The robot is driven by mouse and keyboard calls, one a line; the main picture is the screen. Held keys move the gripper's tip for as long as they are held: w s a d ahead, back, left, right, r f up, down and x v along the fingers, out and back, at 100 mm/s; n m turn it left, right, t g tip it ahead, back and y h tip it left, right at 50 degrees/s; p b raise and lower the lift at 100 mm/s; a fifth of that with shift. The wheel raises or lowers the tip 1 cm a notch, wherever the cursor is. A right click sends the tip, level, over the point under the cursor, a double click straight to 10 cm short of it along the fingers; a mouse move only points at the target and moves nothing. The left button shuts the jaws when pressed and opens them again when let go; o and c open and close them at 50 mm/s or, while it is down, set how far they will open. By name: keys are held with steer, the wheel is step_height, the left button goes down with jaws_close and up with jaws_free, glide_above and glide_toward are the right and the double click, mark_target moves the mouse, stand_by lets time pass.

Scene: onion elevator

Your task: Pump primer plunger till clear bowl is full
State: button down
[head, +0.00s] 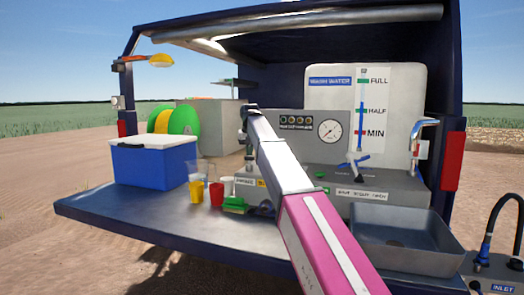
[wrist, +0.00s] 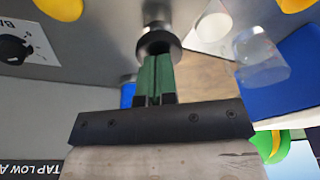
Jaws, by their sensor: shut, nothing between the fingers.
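My gripper (wrist: 154,78) has green fingers, shut together and empty, in the wrist view. A round dark-grey knob (wrist: 158,42) is just beyond the fingertips. It looks like the primer plunger; I cannot tell whether the tips touch it. A see-through cylinder (wrist: 262,55) is to its right, in front of something blue; I cannot tell whether this is the clear bowl or how full it is. In the head view a clear vessel (head: 203,171) stands near the blue cooler.
The blue cooler (head: 153,163), yellow cup (head: 196,191) and red cup (head: 216,194) stand on the tailgate (head: 150,212). A dial panel (wrist: 22,45) is close at the left in the wrist view. A sink (head: 400,240) is at the right in the head view.

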steer(key=shift+r, duration=1.6)
steer(key=shift+r, duration=0.1)
step_height(320, 180, up, 6)
steer(key=shift+f, duration=0.1)
